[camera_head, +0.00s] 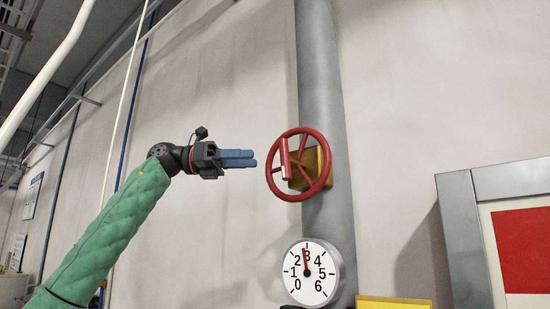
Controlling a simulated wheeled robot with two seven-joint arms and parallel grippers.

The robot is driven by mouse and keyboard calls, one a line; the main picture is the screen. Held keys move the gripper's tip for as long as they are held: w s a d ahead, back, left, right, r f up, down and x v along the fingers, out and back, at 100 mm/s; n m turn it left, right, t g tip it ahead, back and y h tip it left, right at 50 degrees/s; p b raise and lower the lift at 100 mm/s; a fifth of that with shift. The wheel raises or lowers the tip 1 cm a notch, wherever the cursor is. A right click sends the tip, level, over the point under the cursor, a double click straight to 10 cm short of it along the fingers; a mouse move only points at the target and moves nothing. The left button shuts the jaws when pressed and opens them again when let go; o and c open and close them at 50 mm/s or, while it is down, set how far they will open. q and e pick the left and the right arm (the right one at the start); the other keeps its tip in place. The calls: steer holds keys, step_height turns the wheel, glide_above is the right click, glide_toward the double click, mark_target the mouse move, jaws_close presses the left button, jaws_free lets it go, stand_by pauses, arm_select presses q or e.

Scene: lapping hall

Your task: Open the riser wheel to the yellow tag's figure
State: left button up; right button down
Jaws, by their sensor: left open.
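The red riser wheel (324,180) stands on a brass-coloured valve body (322,163) on the grey vertical pipe (322,70). A red handle (285,159) sticks out from the wheel's left side. My right gripper is not in view.
A grey-framed cabinet (463,235) with a red panel (524,248) stands at the right. Thin pipes (125,125) run up the wall at the left. The wall (225,80) around my left gripper is bare.

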mark_target(274, 157)
arm_select(q)
steer(key=shift+s+d+r+p, duration=0.15)
steer(key=shift+d+p, duration=0.9)
steer(key=shift+d, duration=0.8)
steer(key=shift+s+d+f+p, duration=0.15)
steer(key=shift+d+p, duration=0.85)
steer(key=shift+d, duration=0.85)
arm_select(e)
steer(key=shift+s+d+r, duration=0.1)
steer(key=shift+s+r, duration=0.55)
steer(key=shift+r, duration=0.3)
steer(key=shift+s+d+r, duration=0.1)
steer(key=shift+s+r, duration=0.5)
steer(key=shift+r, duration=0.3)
arm_select(q)
steer(key=shift+r, duration=0.1)
jaws_close()
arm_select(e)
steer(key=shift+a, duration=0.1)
